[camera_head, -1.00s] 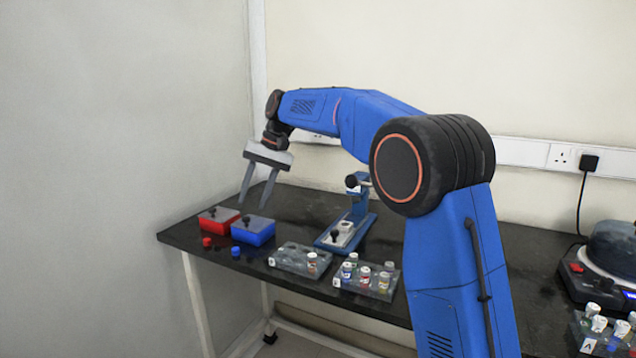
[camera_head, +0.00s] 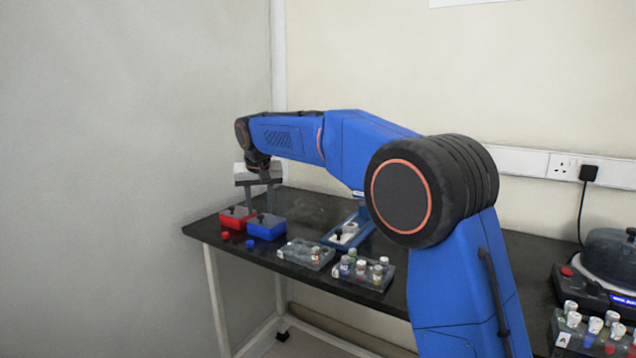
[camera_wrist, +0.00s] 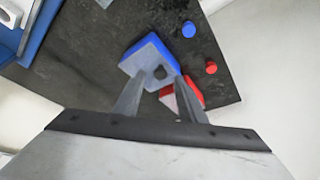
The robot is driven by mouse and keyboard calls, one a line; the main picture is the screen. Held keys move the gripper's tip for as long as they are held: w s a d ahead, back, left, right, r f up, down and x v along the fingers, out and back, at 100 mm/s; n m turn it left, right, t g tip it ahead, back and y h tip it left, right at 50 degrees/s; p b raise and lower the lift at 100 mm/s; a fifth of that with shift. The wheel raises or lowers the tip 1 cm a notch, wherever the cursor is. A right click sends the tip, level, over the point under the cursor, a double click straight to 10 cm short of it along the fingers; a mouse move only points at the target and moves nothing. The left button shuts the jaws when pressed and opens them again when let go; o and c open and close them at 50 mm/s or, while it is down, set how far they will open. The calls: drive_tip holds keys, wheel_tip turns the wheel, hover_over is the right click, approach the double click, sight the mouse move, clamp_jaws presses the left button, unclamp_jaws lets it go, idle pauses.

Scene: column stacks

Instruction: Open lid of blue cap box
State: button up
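The blue cap box (camera_head: 266,230) stands on the black bench at the left, with a grey lid and a dark knob on top. It also shows in the wrist view (camera_wrist: 150,50), its lid closed. The lid knob (camera_wrist: 160,72) lies between the two fingers in that picture. My gripper (camera_head: 262,211) is open above the blue box, its fingertips near the lid. In the wrist view my gripper (camera_wrist: 155,88) has its fingers spread with nothing held. Whether the fingers touch the lid I cannot tell.
A red box (camera_head: 235,220) with a grey lid stands close on the left of the blue one. A blue cap (camera_head: 250,244) and a red cap (camera_head: 225,236) lie in front. Vial racks (camera_head: 306,254) and a blue capping stand (camera_head: 347,232) are to the right.

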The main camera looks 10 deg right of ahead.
drive_tip(key=a+v, duration=0.1)
drive_tip(key=v, duration=1.5)
drive_tip(key=s+d+f, duration=0.2)
drive_tip(key=s+d, duration=0.9)
drive_tip(key=d, duration=0.3)
drive_tip(key=shift+d+f, duration=0.15)
drive_tip(key=shift+d, duration=0.25)
